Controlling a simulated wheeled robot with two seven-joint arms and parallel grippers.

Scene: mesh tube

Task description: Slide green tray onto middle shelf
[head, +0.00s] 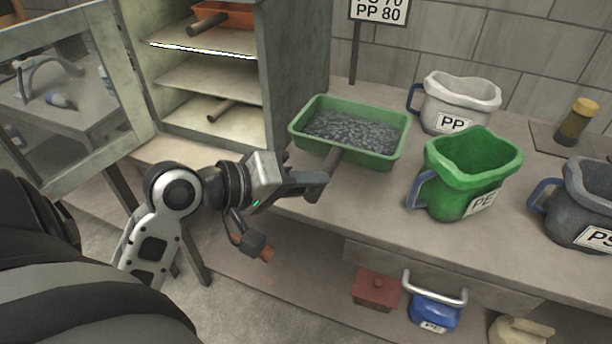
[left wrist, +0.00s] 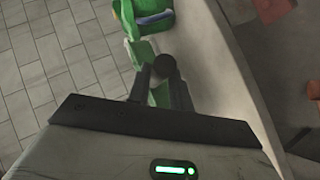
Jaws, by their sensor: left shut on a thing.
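The green tray (head: 398,150), filled with grey pellets, sits at the front of the bench, right of the cabinet. Its brown handle (head: 335,158) points toward me. My left gripper (head: 318,183) is shut on this handle; in the left wrist view the fingers (left wrist: 163,88) close around its dark, round end. The cabinet (head: 300,80) stands open at the back left. Its middle shelf (head: 205,80) looks bare. An orange tray (head: 235,14) with a handle is on the shelf above, and another brown handle (head: 222,111) shows on the level below. My right gripper is not in view.
The cabinet door (head: 70,90) is swung open to the left. A green PE jug (head: 465,175) stands close right of the tray, a white PP jug (head: 455,95) behind it, and a grey jug (head: 585,200) farther right. A lower shelf holds a red box (head: 376,289) and a blue PE container (head: 433,312).

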